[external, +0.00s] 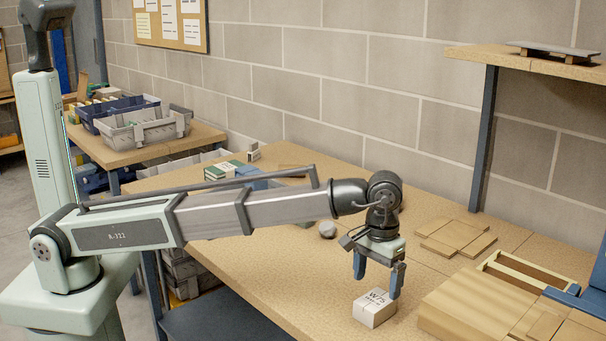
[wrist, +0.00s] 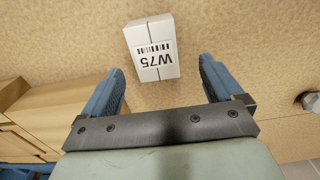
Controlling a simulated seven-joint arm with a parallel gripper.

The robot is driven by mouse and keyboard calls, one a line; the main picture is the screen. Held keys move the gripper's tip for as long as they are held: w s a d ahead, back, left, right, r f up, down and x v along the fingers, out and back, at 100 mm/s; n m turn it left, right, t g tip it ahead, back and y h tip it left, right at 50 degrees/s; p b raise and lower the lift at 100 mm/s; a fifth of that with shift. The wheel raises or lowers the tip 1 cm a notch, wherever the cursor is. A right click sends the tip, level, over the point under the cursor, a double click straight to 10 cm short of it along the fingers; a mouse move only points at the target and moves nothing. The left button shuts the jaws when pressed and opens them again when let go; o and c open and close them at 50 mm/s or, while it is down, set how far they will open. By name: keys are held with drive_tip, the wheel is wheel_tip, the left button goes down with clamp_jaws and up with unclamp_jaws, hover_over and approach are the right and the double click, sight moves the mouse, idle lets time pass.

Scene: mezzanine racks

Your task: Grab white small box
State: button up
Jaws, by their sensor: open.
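The small white box (external: 374,308) stands on the wooden table near its front edge, with dark print reading W75 on it. It also shows in the wrist view (wrist: 154,68), with a barcode label, lying ahead of and between the line of my fingers. My gripper (external: 377,285) is open, with its blue fingers pointing down just above and behind the box. In the wrist view the two fingers (wrist: 161,78) are spread wider than the box, and nothing is held between them.
Wooden boards (external: 470,310) lie right of the box, and flat wooden pieces (external: 456,238) lie behind. A round grey object (external: 327,229) sits left of the gripper. A green-and-white box (external: 222,171) is farther back. A shelf (external: 520,62) stands at the upper right.

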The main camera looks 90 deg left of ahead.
sight(376, 299)
drive_tip(key=shift+d+f, duration=0.2)
drive_tip(key=shift+f, duration=1.45)
drive_tip(key=shift+d+f, duration=0.2)
drive_tip(key=shift+f, duration=1.4)
drive_tip(key=c, duration=1.1)
